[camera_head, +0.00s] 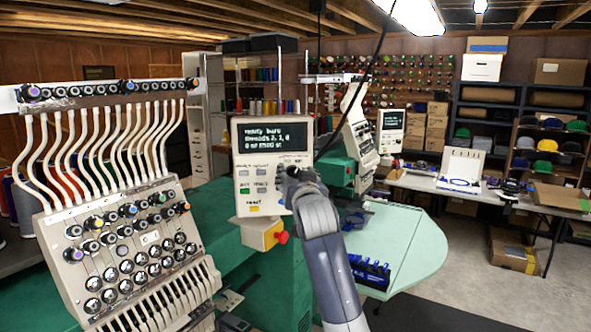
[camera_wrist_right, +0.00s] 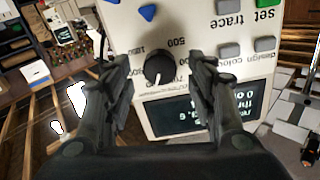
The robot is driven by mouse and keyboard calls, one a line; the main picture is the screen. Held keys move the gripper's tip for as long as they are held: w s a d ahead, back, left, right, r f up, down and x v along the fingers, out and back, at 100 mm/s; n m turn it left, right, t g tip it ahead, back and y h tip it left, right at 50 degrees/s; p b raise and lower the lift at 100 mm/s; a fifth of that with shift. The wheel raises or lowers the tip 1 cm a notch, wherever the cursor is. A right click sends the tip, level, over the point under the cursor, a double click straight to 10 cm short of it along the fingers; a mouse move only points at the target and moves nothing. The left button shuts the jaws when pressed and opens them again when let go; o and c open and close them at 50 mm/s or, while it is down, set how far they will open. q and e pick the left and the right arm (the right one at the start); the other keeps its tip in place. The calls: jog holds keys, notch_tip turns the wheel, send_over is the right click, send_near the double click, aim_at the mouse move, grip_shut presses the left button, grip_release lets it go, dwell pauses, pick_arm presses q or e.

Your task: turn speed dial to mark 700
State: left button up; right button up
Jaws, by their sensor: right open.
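The speed dial (camera_wrist_right: 158,66) is a round black knob with a white pointer line on the beige control panel (camera_head: 245,205). In the right wrist view, printed numbers surround it; 500 is readable and others are partly hidden by the fingers. My right gripper (camera_wrist_right: 163,85) is open, with one finger on each side of the dial and a gap visible on both sides. In the head view my right gripper (camera_head: 290,178) is at the panel's right edge and hides the dial. My left gripper is out of view.
The panel has a dark text screen (camera_head: 273,137), several buttons and a red stop knob (camera_head: 281,237) below. The embroidery head (camera_head: 125,250) with threads stands at the left. A pale green table (camera_head: 400,235) is at the right, with open floor beyond.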

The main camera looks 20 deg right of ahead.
jog(key=shift+w+d, duration=0.15)
jog(key=shift+w, duration=0.3)
jog(key=c, duration=1)
jog(key=shift+c, duration=0.4)
jog(key=shift+n, duration=0.3)
jog(key=n, duration=0.4)
jog(key=shift+n, duration=0.3)
jog(key=n, duration=0.5)
jog(key=shift+n, duration=0.3)
